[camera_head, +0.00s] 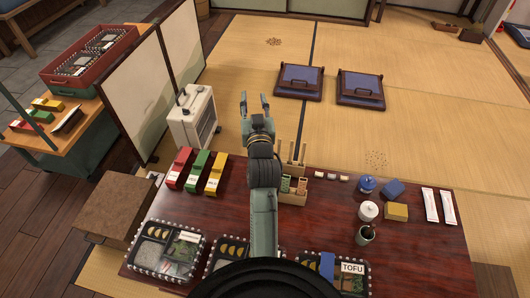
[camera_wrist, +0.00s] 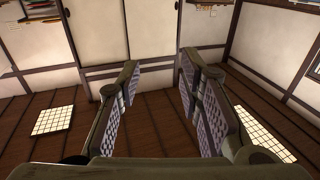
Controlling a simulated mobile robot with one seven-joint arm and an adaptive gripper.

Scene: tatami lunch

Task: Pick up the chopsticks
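Two slim white paper sleeves with red marks, which look like wrapped chopsticks, lie side by side at the right of the dark red table: the left sleeve (camera_head: 430,205) and the right sleeve (camera_head: 448,207). No bare chopsticks can be made out for sure. My gripper (camera_head: 254,104) is raised over the far side of the table, well to the left of the sleeves. Its fingers are apart and empty, as the wrist view (camera_wrist: 158,75) also shows. The sleeves are not in the wrist view.
The table (camera_head: 420,255) bears bento boxes (camera_head: 165,250) in front, a wooden caddy (camera_head: 293,198) partly behind my arm, and red, green and yellow boxes (camera_head: 198,172). A white canister (camera_head: 368,210), a dark cup (camera_head: 365,235) and a yellow block (camera_head: 396,212) stand left of the sleeves.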

